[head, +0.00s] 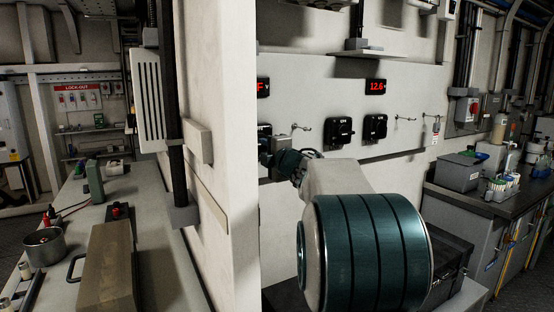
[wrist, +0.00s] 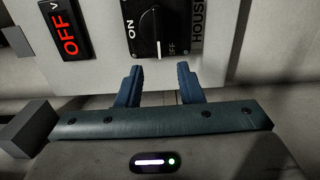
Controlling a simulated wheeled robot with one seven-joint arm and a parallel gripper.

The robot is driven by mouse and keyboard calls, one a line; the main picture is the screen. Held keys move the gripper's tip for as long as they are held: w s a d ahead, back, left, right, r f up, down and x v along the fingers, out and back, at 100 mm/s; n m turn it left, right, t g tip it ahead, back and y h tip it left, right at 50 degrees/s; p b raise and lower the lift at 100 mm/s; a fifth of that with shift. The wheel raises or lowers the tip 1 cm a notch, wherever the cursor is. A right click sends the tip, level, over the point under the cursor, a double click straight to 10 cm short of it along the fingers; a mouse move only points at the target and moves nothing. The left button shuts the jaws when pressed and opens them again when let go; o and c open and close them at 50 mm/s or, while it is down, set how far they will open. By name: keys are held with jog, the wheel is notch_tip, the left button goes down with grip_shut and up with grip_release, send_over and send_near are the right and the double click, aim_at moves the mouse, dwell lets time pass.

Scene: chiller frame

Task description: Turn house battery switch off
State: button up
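The house battery switch (wrist: 150,22) is a black rotary switch on a pale panel at the top of the wrist view. It bears ON and OFF marks, and a vertical label beside it begins HOUSE. A white line on its knob points down in the picture, close to the OFF mark. The top of the switch is cut off. My gripper (wrist: 159,78) is open, its two blue fingers apart with nothing between them. The fingertips are just below the switch in the picture; I see no contact.
A red display (wrist: 66,30) reading OFF sits left of the switch. In the head view, two more black switches (head: 340,131) (head: 375,128) and a display reading 12.6 (head: 376,87) are on the panel. The pale wall (head: 205,110) stands close on the left.

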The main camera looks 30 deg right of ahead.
jog(key=s, duration=0.7)
jog(key=shift+d, duration=0.15)
jog(key=shift+s, duration=0.1)
